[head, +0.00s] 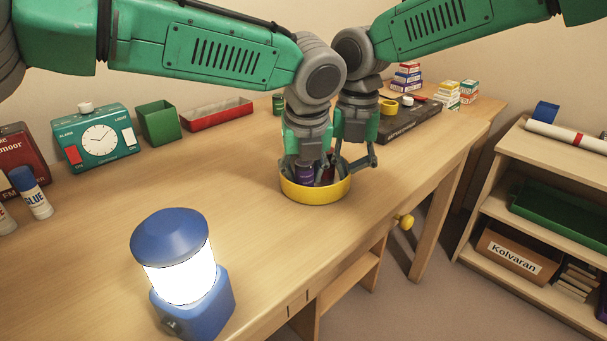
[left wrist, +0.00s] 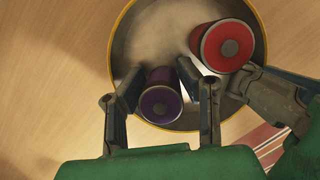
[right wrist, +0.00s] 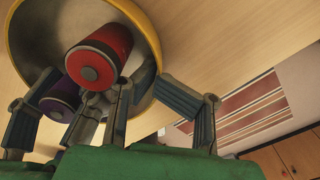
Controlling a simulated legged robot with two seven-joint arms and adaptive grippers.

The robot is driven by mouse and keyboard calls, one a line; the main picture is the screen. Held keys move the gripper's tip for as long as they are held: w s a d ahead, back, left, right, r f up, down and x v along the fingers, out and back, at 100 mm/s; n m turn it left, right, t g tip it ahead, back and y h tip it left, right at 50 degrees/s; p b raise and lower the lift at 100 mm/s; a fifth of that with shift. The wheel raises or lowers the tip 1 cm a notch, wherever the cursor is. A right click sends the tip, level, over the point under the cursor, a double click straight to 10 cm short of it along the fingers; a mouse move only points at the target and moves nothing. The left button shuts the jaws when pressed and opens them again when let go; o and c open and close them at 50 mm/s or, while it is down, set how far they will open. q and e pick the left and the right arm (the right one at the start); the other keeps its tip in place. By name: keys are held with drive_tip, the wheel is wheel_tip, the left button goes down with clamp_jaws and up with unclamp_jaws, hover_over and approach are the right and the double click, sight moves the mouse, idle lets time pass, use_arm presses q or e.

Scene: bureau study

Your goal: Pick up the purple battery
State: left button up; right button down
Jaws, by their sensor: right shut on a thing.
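The purple battery (head: 304,172) stands in a round yellow bowl (head: 317,194) near the table's front edge. A red battery (head: 327,173) stands in the bowl to its right. My left gripper (head: 302,163) points down into the bowl. In the left wrist view, its open fingers (left wrist: 158,76) are on either side of the purple battery (left wrist: 160,97), with a gap showing. My right gripper (head: 353,163) is shut on the bowl's right rim, one finger inside and one outside, as the right wrist view shows (right wrist: 148,90). The fingers partly hide both batteries.
A blue lantern (head: 183,270) stands in front on the table. A clock (head: 97,138), green box (head: 158,123) and red tray (head: 216,114) line the wall. A dark case (head: 408,121) lies behind the right gripper. The tabletop left of the bowl is clear.

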use_arm(q)
drive_tip(key=shift+a+f, duration=0.15)
clamp_jaws()
use_arm(e)
drive_tip(key=shift+d+f, duration=0.1)
use_arm(q)
wheel_tip(320, 180, up, 10)
drive_tip(key=shift+r, duration=0.1)
use_arm(e)
drive_tip(key=c, duration=1.3)
unclamp_jaws()
